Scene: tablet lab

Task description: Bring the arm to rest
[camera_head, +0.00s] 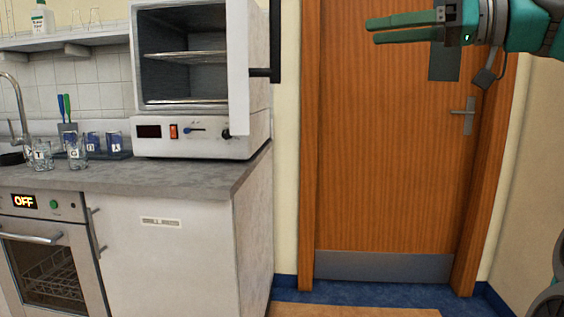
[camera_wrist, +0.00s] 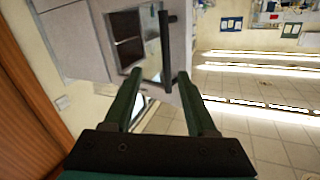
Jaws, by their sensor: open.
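My gripper (camera_head: 370,31) is at the upper right in the head view, raised in front of the wooden door. Its two green fingers point left and stand apart with nothing between them. In the wrist view my gripper (camera_wrist: 158,82) also shows open and empty. The arm runs out of the head view at the right edge. The fingers are apart from the oven and the counter.
A white drying oven (camera_head: 200,133) with its door (camera_head: 238,70) swung open stands on the grey counter (camera_head: 180,180). Beakers (camera_head: 76,152) stand left of it. A dishwasher (camera_head: 45,260) reads OFF below. The wooden door (camera_head: 385,150) is shut. Floor before it is clear.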

